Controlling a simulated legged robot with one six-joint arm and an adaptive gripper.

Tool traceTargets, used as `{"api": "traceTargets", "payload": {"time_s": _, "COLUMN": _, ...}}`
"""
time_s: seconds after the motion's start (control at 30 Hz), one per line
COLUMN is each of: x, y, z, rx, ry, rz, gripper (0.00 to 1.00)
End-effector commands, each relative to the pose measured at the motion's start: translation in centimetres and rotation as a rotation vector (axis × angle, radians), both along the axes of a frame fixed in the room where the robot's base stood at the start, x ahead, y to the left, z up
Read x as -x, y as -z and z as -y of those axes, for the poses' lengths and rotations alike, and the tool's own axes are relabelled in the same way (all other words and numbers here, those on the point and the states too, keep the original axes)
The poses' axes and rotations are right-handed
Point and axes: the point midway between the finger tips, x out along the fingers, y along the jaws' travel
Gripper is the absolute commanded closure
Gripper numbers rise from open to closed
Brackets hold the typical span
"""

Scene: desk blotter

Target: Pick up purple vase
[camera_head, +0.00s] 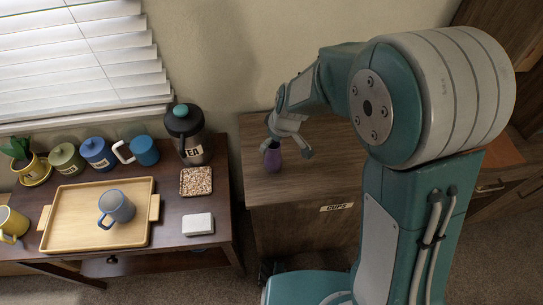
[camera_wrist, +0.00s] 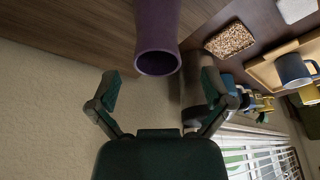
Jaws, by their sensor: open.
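The purple vase (camera_head: 273,158) stands upright on the wooden cabinet near its left edge in the head view. In the wrist view the vase (camera_wrist: 157,35) is at the top centre, its open mouth facing the camera. My gripper (camera_head: 287,148) is just above and beside the vase in the head view. In the wrist view my gripper (camera_wrist: 158,85) has its two fingers spread wide, with the vase's rim between and slightly beyond the tips. The fingers do not appear to touch the vase.
The cabinet top (camera_head: 312,150) is otherwise clear around the vase. The wall is behind.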

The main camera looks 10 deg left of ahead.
Motion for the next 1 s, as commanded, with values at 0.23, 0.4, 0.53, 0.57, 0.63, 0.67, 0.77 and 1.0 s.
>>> {"api": "traceTargets", "payload": {"time_s": 0.23, "x": -0.6, "y": 3.5, "z": -0.7, "rx": 0.000, "ry": 0.001, "rz": -0.005, "gripper": 0.00}}
{"api": "traceTargets", "payload": {"time_s": 0.4, "x": -0.7, "y": 4.3, "z": -1.0, "rx": 0.001, "ry": 0.001, "rz": -0.001, "gripper": 0.00}}
{"api": "traceTargets", "payload": {"time_s": 0.53, "x": -0.7, "y": 4.2, "z": -1.0, "rx": 0.001, "ry": 0.001, "rz": -0.001, "gripper": 0.00}}
{"api": "traceTargets", "payload": {"time_s": 0.57, "x": -0.7, "y": 4.2, "z": -1.0, "rx": 0.001, "ry": 0.001, "rz": -0.001, "gripper": 0.00}}
{"api": "traceTargets", "payload": {"time_s": 0.63, "x": -0.7, "y": 4.2, "z": -1.0, "rx": 0.001, "ry": 0.001, "rz": -0.001, "gripper": 0.31}}
{"api": "traceTargets", "payload": {"time_s": 0.67, "x": -0.7, "y": 4.2, "z": -1.0, "rx": 0.001, "ry": 0.001, "rz": -0.001, "gripper": 0.45}}
{"api": "traceTargets", "payload": {"time_s": 0.77, "x": -0.7, "y": 4.2, "z": -1.0, "rx": 0.000, "ry": 0.001, "rz": -0.002, "gripper": 0.89}}
{"api": "traceTargets", "payload": {"time_s": 1.0, "x": -0.7, "y": 4.3, "z": -0.9, "rx": 0.001, "ry": 0.000, "rz": -0.004, "gripper": 1.00}}
